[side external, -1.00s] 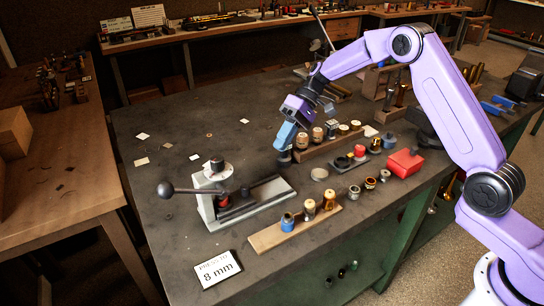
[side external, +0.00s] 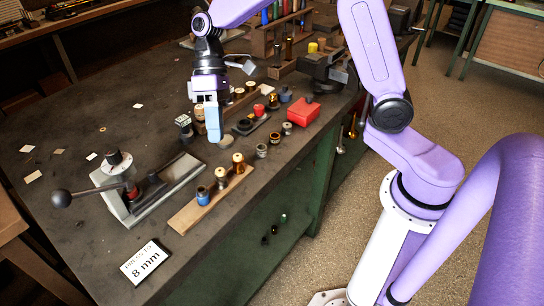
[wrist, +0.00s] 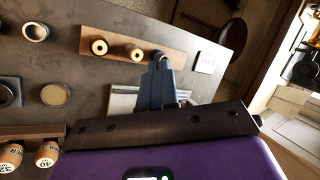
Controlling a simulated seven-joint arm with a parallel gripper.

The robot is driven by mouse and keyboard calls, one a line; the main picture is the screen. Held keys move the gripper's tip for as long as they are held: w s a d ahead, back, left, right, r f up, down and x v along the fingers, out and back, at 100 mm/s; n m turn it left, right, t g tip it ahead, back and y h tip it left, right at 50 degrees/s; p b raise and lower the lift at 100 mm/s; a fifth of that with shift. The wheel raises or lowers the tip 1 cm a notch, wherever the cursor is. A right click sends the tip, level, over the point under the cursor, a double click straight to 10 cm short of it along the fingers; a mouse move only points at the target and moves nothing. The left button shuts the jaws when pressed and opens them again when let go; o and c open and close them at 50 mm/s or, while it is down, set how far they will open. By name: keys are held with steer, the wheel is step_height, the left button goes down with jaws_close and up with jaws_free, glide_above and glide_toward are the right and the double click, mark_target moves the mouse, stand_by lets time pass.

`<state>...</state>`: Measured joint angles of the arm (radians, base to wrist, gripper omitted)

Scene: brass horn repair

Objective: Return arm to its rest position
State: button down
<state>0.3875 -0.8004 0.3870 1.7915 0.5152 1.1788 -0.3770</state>
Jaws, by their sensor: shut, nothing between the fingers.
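My gripper (side external: 213,138) hangs pointing down over the workbench (side external: 95,215), with its blue fingers together and empty. In the side view its fingertips appear above the area between the wooden strip (side external: 183,220) and the rack of pieces at the back. In the wrist view the fingers (wrist: 160,68) are closed together and overlap the near end of the wooden strip (wrist: 100,14). My arm is bent, with the forearm running out of the top of the side view.
A lever press (side external: 120,180) stands at left, its ball handle sticking out. The strip holds two gold pieces and a blue one (side external: 202,196). A sign reading "PRESS TO 8 mm" (side external: 146,262) lies in front. A red box (side external: 302,111) and a dark vise (side external: 322,68) are at right.

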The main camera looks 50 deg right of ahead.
steer(key=s+d+n+t+h, duration=0.2)
steer(key=s+d, duration=0.3)
steer(key=s, duration=0.7)
steer(key=s+d+n+t+h, duration=0.2)
steer(key=s+d+n, duration=0.2)
steer(key=s, duration=0.7)
steer(key=d, duration=0.2)
steer(key=shift+s+d+f, duration=0.15)
steer(key=shift+s+d, duration=0.15)
steer(key=shift+s, duration=0.05)
